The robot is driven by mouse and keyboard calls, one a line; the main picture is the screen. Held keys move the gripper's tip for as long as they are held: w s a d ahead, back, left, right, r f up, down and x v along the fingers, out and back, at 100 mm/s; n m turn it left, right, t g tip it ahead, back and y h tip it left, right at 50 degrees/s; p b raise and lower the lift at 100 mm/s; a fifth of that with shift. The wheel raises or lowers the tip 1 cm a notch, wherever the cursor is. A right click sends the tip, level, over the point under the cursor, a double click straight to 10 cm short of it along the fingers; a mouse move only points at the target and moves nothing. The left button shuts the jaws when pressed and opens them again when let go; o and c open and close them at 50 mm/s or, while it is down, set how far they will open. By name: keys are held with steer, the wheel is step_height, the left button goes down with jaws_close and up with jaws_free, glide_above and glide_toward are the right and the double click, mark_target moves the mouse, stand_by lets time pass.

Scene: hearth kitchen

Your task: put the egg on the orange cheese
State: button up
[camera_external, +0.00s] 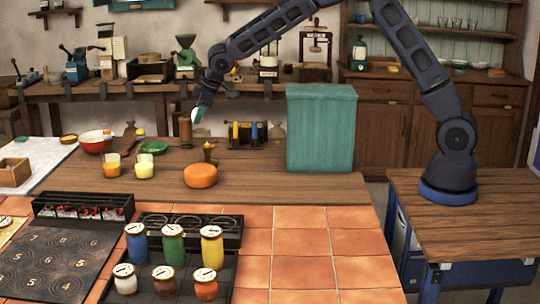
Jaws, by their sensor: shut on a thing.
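The orange cheese (201,176) is a squat round block on the wooden part of the counter, near its middle. My gripper (198,112) is above and behind the cheese in the picture, clear of the counter, with its fingers pointing down. It is shut on a small pale egg (197,116), which shows at the fingertips. The egg is apart from the cheese. The fingers partly hide the egg.
A brass candle holder (209,153) stands just behind the cheese. Two yellow-filled glasses (144,165), a green dish (153,147) and a red bowl (94,142) are to the left. A teal box (321,128) stands to the right. Several lidded jars (212,246) are in front.

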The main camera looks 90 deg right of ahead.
step_height(320, 180, down, 16)
steer(key=shift+f, duration=0.1)
stand_by(0.5)
steer(key=shift+f, duration=0.15)
steer(key=o, duration=0.7)
